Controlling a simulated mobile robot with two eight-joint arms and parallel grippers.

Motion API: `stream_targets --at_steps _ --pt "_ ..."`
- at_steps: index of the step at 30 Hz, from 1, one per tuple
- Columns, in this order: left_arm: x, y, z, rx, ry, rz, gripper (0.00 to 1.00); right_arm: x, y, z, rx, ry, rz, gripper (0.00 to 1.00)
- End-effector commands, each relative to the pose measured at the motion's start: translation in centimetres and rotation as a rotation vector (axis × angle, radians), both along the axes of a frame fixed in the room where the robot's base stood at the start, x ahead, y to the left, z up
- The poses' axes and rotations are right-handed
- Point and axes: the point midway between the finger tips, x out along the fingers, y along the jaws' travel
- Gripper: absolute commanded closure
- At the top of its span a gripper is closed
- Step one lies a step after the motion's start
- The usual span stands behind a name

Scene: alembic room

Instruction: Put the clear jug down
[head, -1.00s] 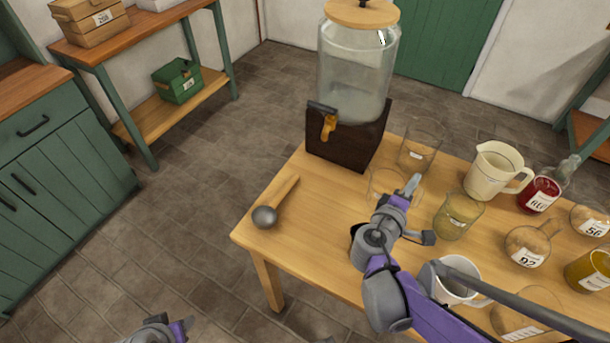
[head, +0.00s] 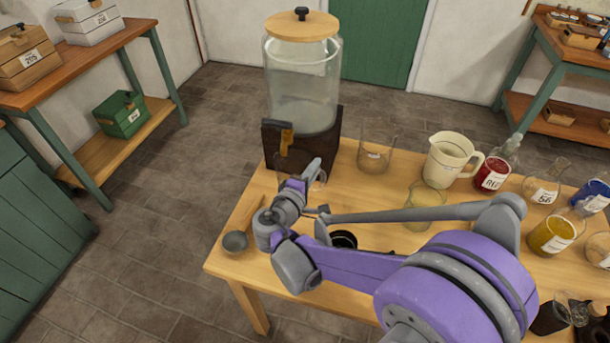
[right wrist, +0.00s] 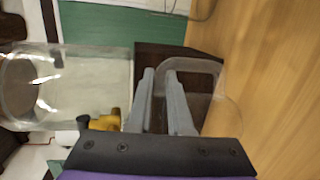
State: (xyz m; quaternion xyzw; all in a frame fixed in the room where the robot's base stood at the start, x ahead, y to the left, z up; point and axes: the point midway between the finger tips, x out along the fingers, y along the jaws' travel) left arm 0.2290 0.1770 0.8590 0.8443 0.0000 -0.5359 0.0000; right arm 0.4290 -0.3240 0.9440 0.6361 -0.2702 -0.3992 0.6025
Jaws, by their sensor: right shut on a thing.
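The clear jug (head: 319,181) is see-through and mostly hidden behind my right gripper (head: 311,170) in the head view. It is on the near side of the dispenser's dark stand, low by the tabletop; I cannot tell whether its base touches the wood. In the right wrist view, the two grey fingers (right wrist: 160,78) are close together at the clear jug (right wrist: 228,108), whose outline shows faintly around and right of them. The right gripper is shut on the jug. My left gripper is out of view.
The glass dispenser (head: 302,85) with an orange tap (head: 286,142) stands behind the jug. A clear beaker (head: 375,155), cream pitcher (head: 449,160) and several labelled flasks stand to the right. A ladle (head: 236,242) lies at the table's left edge.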

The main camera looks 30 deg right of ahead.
Motion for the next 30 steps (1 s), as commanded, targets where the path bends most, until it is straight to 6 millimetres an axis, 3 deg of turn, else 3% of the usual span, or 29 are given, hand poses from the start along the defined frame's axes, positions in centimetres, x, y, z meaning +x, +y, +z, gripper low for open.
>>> stream_targets --at_steps 8,15,28,29,30 --pt "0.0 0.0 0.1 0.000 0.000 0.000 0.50 2.3 1.4 0.0 -0.001 -0.001 0.001 1.00" --pt "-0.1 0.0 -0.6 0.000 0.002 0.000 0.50 2.1 1.3 -3.4 -0.001 0.000 -0.001 1.00" --pt "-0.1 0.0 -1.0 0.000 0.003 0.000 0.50 2.1 1.2 -4.0 0.000 0.000 -0.001 1.00" --pt "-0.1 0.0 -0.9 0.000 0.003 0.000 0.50 2.1 1.3 -3.9 0.000 0.000 -0.001 0.77" --pt "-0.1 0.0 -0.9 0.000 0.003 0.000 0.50 2.1 1.2 -3.9 0.000 0.000 -0.001 0.69"
